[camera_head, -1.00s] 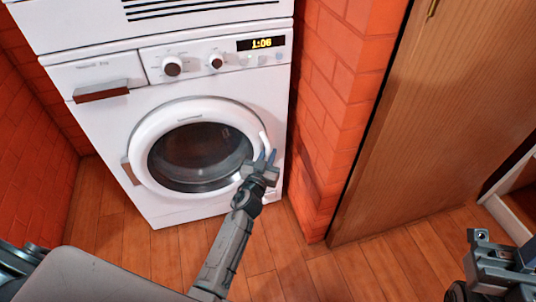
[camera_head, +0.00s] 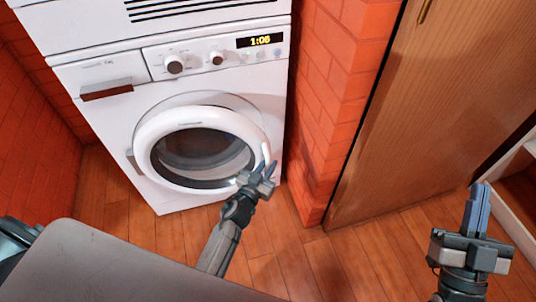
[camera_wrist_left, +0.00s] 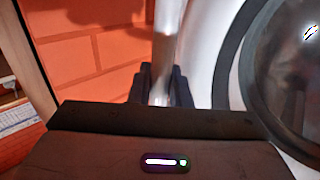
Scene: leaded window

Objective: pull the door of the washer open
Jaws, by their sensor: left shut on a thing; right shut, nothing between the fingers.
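The white washer (camera_head: 108,133) stands against the brick wall. Its round door (camera_head: 143,143) has a white ring and dark glass; the ring sits offset from the round outline behind it, so the door looks slightly ajar. My left gripper (camera_head: 266,170) is at the door's right side, shut on the curved white handle (camera_head: 266,152). In the left wrist view the handle (camera_wrist_left: 164,55) runs between the dark fingers (camera_wrist_left: 162,85), with the door glass (camera_wrist_left: 290,70) to the right. My right gripper (camera_head: 477,210) is shut and empty, pointing up at the far right, away from the washer.
A brick pillar (camera_head: 325,120) stands close to the washer's right side, with a wooden door panel (camera_head: 430,110) beyond it. A white shelf edge (camera_head: 510,215) is near my right gripper. Wooden floor (camera_head: 345,262) is clear in front.

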